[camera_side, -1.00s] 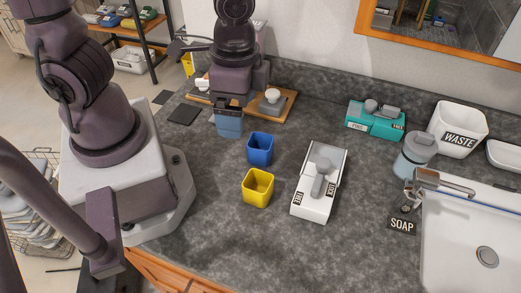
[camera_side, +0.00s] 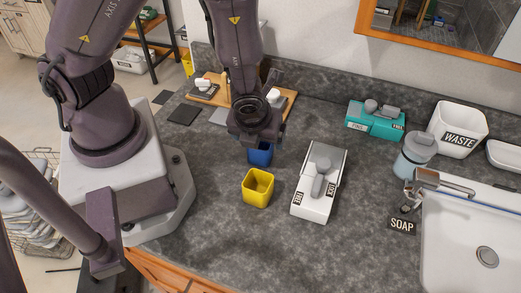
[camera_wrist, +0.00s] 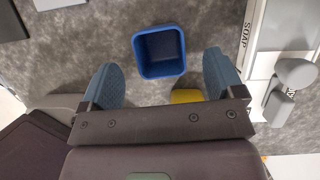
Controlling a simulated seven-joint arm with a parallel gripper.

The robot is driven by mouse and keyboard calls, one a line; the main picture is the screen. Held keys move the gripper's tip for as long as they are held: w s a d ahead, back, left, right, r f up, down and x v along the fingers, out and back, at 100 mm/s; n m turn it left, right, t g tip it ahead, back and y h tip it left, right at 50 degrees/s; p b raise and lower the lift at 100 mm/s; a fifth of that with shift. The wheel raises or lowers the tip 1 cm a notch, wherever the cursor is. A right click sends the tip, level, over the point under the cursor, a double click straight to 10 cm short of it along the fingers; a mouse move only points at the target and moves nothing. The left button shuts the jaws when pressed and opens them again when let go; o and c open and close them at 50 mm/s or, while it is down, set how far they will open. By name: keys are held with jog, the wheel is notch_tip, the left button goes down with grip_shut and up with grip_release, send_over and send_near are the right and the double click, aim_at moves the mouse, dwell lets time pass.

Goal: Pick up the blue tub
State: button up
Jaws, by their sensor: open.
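The blue tub (camera_side: 260,156) stands on the grey counter, and my gripper hides most of it in the side view. In the wrist view the blue tub (camera_wrist: 160,52) is upright, open-topped and empty. My gripper (camera_side: 256,138) is over the tub area in the side view. In the wrist view its two blue-grey fingers (camera_wrist: 162,78) are spread wide, with nothing between them. The tub appears just beyond the fingertips there, roughly centred between them. I see no contact.
A yellow tub (camera_side: 258,190) stands close in front of the blue one. A white dispenser box (camera_side: 320,185) is to the right. A wooden board (camera_side: 285,103) with items lies behind. A teal box (camera_side: 375,121), a waste bin (camera_side: 458,128) and a sink are farther right.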

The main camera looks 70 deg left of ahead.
aim_at(261, 144)
jog(key=shift+x, duration=2.75)
jog(key=shift+c, duration=0.2)
jog(key=c, duration=1)
